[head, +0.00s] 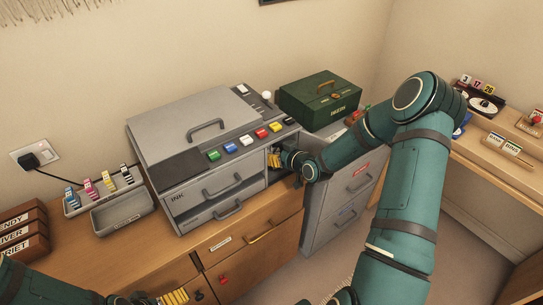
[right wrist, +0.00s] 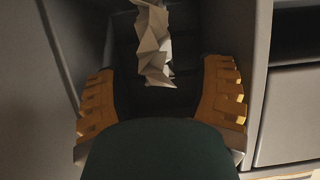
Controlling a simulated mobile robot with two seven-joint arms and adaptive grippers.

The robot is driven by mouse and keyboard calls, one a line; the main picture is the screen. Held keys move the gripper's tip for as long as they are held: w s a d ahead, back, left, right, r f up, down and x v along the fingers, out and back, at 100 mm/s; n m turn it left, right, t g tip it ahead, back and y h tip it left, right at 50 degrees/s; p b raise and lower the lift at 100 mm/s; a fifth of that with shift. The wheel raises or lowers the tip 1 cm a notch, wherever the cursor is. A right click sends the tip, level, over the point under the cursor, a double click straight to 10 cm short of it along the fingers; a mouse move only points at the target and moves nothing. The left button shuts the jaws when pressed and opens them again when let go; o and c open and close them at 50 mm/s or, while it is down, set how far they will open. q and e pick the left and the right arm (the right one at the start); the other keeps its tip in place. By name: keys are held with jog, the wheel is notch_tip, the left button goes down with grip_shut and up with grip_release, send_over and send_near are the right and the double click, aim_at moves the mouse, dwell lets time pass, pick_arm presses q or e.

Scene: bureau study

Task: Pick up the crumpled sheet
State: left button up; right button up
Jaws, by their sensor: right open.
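The crumpled sheet (right wrist: 153,45) is a pale, jagged strip of folded paper. It hangs in a dark recess in the right wrist view, between and a little beyond my open fingers. In the head view it is hidden. My right gripper (head: 276,159) reaches into the opening at the right end of the grey printer (head: 190,145). Its orange-yellow fingers also show in the right wrist view (right wrist: 160,78), one on each side, apart from the sheet. My left gripper (head: 172,298) is at the bottom edge of the head view, partly cut off; its opening is unclear.
The recess walls (right wrist: 258,75) stand close on both sides of my right fingers. Coloured buttons (head: 246,139) line the printer's top front. A grey tray (head: 122,214) lies left of the printer.

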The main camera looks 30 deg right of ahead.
jog(key=x, duration=0.3)
jog(key=shift+w+f, duration=0.2)
jog(key=shift+w, duration=0.05)
pick_arm(q)
jog(key=shift+w+f, duration=0.1)
jog(key=shift+f, duration=0.25)
pick_arm(e)
jog(key=c, duration=0.9)
jog(key=shift+o, duration=0.2)
jog(key=shift+r, duration=0.1)
pick_arm(q)
jog(key=shift+r, duration=0.15)
pick_arm(e)
jog(key=shift+r, duration=0.25)
pick_arm(q)
jog(key=shift+s+r+p, duration=0.2)
jog(key=shift+r+p, duration=0.45)
jog(key=shift+r, duration=0.05)
jog(key=shift+c, duration=0.3)
pick_arm(e)
jog(key=s+d, duration=0.1)
jog(key=s, duration=1.7)
jog(key=shift+d, duration=0.35)
